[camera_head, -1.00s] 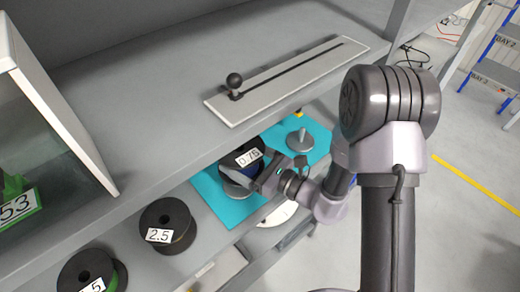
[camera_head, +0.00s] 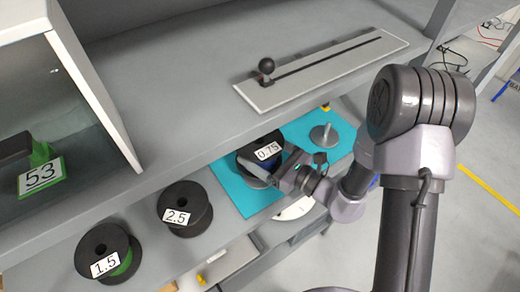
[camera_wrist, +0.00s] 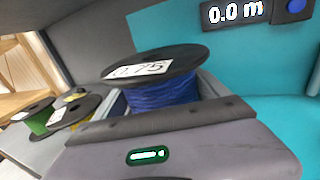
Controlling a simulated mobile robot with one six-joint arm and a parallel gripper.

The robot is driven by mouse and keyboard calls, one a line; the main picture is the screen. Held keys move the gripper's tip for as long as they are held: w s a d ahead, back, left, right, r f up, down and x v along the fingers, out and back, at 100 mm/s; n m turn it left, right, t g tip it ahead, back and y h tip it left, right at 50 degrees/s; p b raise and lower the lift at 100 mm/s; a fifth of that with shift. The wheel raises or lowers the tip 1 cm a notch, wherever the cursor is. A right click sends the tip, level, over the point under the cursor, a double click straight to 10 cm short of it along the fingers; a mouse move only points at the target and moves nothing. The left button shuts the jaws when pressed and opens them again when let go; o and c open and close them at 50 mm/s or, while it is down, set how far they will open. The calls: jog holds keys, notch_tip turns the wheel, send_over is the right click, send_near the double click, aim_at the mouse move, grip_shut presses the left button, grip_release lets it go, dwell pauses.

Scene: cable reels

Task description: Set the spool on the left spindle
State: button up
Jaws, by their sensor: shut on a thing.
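The spool is black with blue cable and a white 0.75 label (camera_head: 267,151). My gripper (camera_head: 278,172) is shut on it from the front right. In the wrist view the spool (camera_wrist: 160,92) sits upright, slightly tilted in the picture, between the fingers. It is over the left part of the teal mat (camera_head: 234,191). A grey round base (camera_head: 250,181) shows just under the spool; the left spindle's post is hidden. I cannot tell whether the spool touches the base. The right spindle (camera_head: 325,135) stands bare on the mat.
Spools labelled 2.5 (camera_head: 185,208) and 1.5 (camera_head: 105,254) stand left of the mat. A shelf above carries a slotted plate with a black knob (camera_head: 266,66). A box with a 53 tag (camera_head: 41,177) is at left. The wrist view shows a 0.0 m display (camera_wrist: 236,12).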

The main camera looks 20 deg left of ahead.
jog(key=shift+f, duration=0.1)
dwell(0.3)
jog(key=shift+f+b, duration=0.55)
jog(key=shift+b, duration=0.15)
jog(key=shift+f, duration=0.1)
jog(key=shift+f+b, duration=1.3)
jog(key=shift+f, duration=0.1)
jog(key=shift+f+b, duration=1.25)
jog(key=shift+b, duration=0.05)
jog(key=o, duration=2)
jog(key=shift+c, duration=0.2)
jog(key=shift+d, duration=0.15)
